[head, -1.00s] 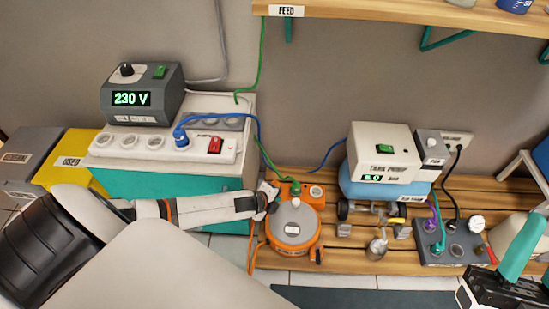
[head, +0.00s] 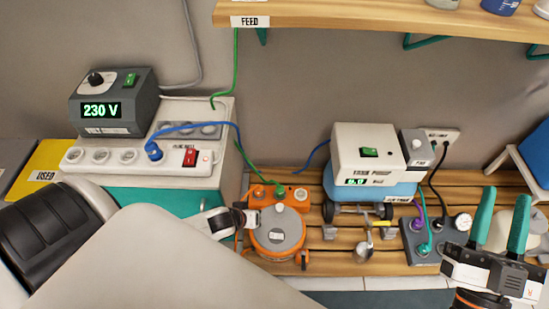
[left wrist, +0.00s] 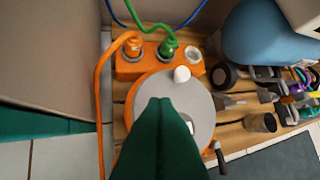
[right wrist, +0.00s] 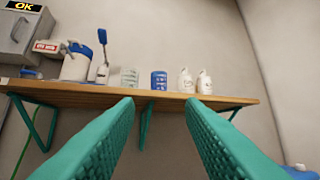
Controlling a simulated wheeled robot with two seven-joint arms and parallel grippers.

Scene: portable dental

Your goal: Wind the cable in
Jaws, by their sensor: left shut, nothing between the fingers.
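The orange cable reel (head: 275,243) stands on the slatted wooden bench, with a grey round top and a white knob (left wrist: 181,74). Its orange socket box (left wrist: 135,69) carries an orange plug and a green plug. The orange cable (left wrist: 100,90) runs from the orange plug down along the left side of the reel. My left gripper (head: 244,216) is at the reel's left side in the head view. In the left wrist view its green fingers (left wrist: 158,100) are shut and empty, covering part of the disc. My right gripper (head: 503,195) is open and empty at the right.
A power strip (head: 128,171) and 230 V unit (head: 112,110) sit left of the reel. The tank pump (head: 365,150) and a grey socket block (head: 418,247) stand to its right. A wooden shelf (head: 370,17) overhangs at the back; bottles stand on it.

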